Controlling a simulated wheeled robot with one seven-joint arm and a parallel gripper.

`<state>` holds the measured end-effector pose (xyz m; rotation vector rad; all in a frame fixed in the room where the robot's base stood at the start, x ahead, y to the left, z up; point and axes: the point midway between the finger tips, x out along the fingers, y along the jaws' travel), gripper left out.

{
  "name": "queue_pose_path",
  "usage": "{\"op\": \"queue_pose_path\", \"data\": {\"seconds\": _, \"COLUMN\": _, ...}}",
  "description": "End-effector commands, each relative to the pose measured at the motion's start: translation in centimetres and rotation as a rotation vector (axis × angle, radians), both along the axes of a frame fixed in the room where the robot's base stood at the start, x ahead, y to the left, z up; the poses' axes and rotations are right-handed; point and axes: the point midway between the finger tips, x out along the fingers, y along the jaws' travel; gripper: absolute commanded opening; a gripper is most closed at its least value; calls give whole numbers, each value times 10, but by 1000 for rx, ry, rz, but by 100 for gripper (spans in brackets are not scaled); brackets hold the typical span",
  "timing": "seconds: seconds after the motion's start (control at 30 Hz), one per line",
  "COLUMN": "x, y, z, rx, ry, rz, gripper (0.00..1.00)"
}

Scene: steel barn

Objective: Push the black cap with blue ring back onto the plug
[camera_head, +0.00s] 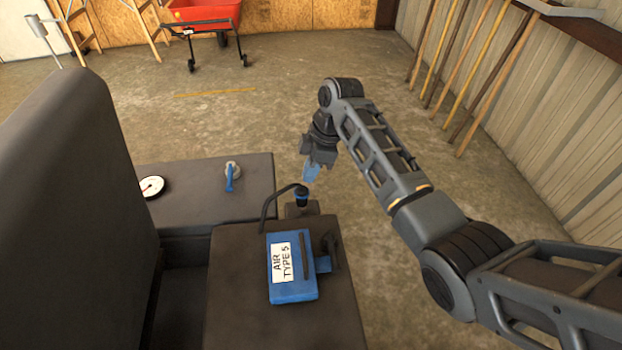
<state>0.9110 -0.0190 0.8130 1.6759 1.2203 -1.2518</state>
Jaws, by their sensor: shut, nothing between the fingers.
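The black cap with the blue ring (301,195) stands upright at the far edge of the dark machine block, above a small dark fitting (301,210). A black hose or tether runs from the cap down to the left. The plug itself is hidden under the cap, and I cannot tell how far the cap sits on it. My gripper (311,173) has blue fingertips, is shut and empty, and points down. It shows just above and slightly right of the cap, apparently without touching it; the depth between them is unclear.
A blue box labelled "AIR TYPE 5" (304,286) lies on the near dark block (235,325). Behind it, a lower dark block carries a gauge (152,187) and a blue-handled valve (230,175). A tall dark panel (70,220) stands left. Floor right of the block is open.

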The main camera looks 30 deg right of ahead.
Motion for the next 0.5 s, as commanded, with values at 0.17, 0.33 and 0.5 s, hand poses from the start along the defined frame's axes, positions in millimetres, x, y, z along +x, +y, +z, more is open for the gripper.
{"op": "queue_pose_path", "data": {"seconds": 0.17, "x": -1, "y": -1, "z": -23, "rx": 0, "ry": 3, "rz": -2, "gripper": 0}}
{"op": "queue_pose_path", "data": {"seconds": 0.33, "x": -1, "y": -1, "z": -32, "rx": 0, "ry": 1, "rz": -2, "gripper": 0}}
{"op": "queue_pose_path", "data": {"seconds": 0.5, "x": 0, "y": -1, "z": -34, "rx": 0, "ry": 1, "rz": -2, "gripper": 0}}
